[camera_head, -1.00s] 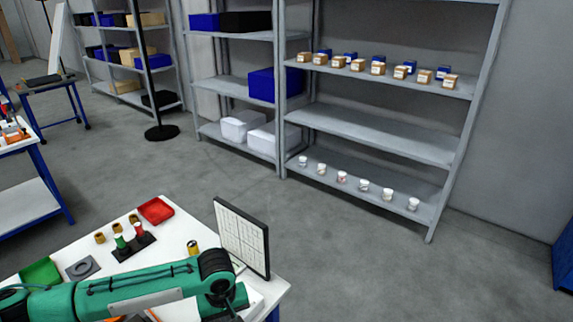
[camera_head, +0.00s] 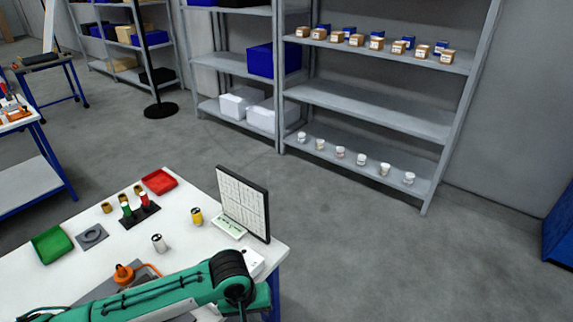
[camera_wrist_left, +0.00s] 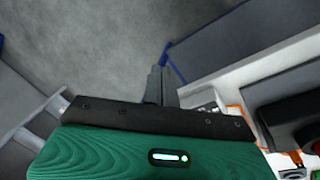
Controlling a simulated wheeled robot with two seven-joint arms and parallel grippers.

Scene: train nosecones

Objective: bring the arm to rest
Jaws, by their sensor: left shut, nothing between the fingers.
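My left arm (camera_head: 165,297) is teal-green with a black ringed joint and stretches across the bottom of the head view, over the near edge of the white table. My left gripper (camera_head: 243,308) hangs below the wrist at the table's front right corner, partly cut off by the picture's lower edge. In the left wrist view the dark fingers of the left gripper (camera_wrist_left: 157,85) are together and hold nothing, with grey floor beyond them. My right gripper is in neither view.
The white table (camera_head: 195,252) bears a red tray (camera_head: 158,181), a green tray (camera_head: 51,244), a yellow cylinder (camera_head: 197,216), a white cylinder (camera_head: 159,243), an orange object (camera_head: 123,273) and an upright panel (camera_head: 241,204). Grey shelves (camera_head: 370,115) stand behind. Floor right of the table is clear.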

